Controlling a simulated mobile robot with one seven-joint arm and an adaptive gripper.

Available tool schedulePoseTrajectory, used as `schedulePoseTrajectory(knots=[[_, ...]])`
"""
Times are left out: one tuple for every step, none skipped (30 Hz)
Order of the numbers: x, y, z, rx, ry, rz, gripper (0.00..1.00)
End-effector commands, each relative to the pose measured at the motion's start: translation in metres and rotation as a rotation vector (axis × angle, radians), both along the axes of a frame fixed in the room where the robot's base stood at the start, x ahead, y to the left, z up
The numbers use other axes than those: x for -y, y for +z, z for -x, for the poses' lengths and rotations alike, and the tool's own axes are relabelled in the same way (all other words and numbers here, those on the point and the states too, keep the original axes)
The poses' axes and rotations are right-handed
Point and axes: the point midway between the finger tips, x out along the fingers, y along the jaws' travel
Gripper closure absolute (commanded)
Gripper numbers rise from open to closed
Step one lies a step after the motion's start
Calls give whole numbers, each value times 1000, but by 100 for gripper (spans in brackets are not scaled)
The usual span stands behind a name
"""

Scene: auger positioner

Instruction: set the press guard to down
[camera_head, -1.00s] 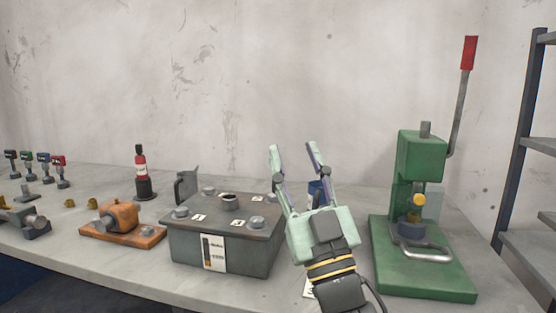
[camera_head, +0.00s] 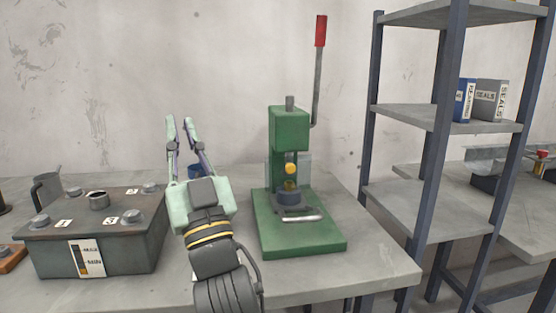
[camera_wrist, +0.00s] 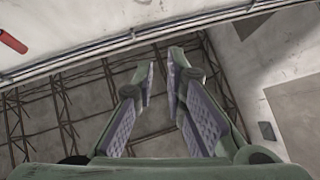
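The green press (camera_head: 289,128) stands on the workbench, right of my gripper. A clear, pale panel (camera_head: 303,168) shows beside its column and seems to be the guard. Its exact position is hard to tell. A metal loop bar (camera_head: 303,217) lies low across the front of the press base. A yellow knob (camera_head: 291,169) sits above the dark lower fixture. My gripper (camera_head: 179,121) points upward, left of the press and apart from it. Its fingers are apart with nothing between them, as the wrist view (camera_wrist: 161,64) also shows.
The press lever's red grip (camera_head: 320,31) rises high at the right; a red piece in the wrist view may be it. A dark box (camera_head: 110,250) with knobs stands left of my arm. A shelf rack (camera_head: 405,118) stands right of the bench. Bench right of the press is bare.

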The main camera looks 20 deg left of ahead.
Motion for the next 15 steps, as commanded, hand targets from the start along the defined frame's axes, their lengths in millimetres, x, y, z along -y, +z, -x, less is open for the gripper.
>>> schedulePoseTrajectory(knots=[[12,-4,-25,-78,-70,-32,93],[22,-8,-41,-130,-117,-54,95],[37,-16,-62,-203,-182,-84,98],[48,-24,-77,-257,-229,-107,100],[59,-32,-90,-310,-274,-129,100],[74,-45,-106,-378,-331,-158,100],[85,-54,-116,-425,-370,-180,100],[94,-64,-124,-469,-406,-199,100],[105,-76,-133,-520,-448,-222,100],[113,-84,-138,-553,-475,-236,100],[119,-91,-142,-580,-497,-249,100],[126,-98,-146,-607,-523,-262,100],[129,-102,-148,-621,-535,-268,100],[132,-104,-150,-633,-546,-274,100],[135,-105,-153,-640,-554,-279,100]])
